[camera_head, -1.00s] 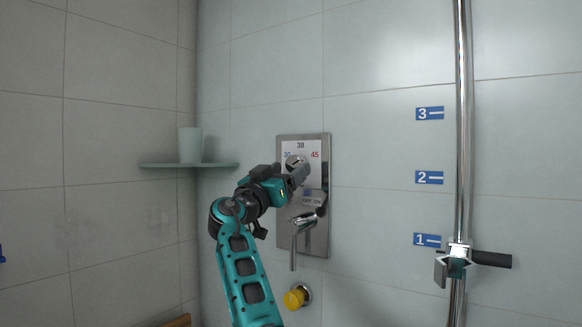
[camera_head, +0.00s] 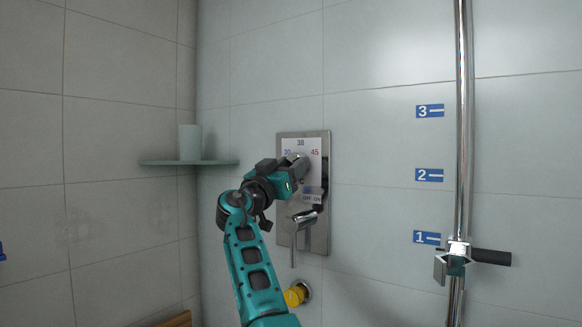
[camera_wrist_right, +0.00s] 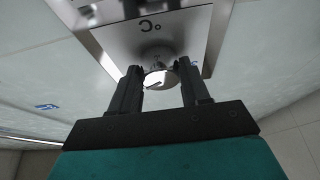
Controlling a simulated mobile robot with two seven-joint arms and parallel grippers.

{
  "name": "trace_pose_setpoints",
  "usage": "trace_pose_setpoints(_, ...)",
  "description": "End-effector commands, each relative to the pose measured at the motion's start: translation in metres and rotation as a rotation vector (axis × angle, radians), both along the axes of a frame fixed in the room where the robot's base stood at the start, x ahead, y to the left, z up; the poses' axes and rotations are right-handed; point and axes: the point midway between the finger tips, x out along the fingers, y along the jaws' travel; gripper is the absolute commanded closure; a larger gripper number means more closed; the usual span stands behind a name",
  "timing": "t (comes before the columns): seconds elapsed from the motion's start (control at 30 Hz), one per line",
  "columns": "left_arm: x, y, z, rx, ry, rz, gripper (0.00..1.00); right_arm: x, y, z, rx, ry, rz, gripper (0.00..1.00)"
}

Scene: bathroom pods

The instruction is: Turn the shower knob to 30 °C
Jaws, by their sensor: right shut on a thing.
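The shower panel (camera_head: 318,232) is a metal plate on the wall with a white dial marked 30, 38 and 45. The temperature knob (camera_wrist_right: 160,78) is round and metallic, at the centre of the dial. My right gripper (camera_head: 300,165) reaches it from the lower left and covers much of it in the head view. In the right wrist view, the two dark fingers of this gripper (camera_wrist_right: 160,80) are on either side of the knob, shut on it. The knob's exact setting cannot be read. My left gripper is not in view.
Below the dial are an OFF/ON lever (camera_head: 304,222) and a yellow knob (camera_head: 294,296). A shelf (camera_head: 215,163) with a cup (camera_head: 190,143) is at the left. A shower rail (camera_head: 462,130) stands at the right beside labels 1, 2 and 3.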

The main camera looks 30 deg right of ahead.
Motion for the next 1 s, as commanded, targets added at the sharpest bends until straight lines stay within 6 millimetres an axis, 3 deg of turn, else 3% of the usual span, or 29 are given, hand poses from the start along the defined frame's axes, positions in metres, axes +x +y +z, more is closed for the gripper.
trace_pose_setpoints(0.1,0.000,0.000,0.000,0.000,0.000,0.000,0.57,0.000,0.000,0.000,0.000,0.000,0.001,0.84)
trace_pose_setpoints(0.47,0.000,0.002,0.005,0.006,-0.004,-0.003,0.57,-0.001,0.000,0.001,-0.029,0.067,0.001,0.85)
trace_pose_setpoints(1.0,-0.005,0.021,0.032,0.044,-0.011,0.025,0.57,-0.004,-0.001,0.008,-0.202,0.486,0.003,0.85)
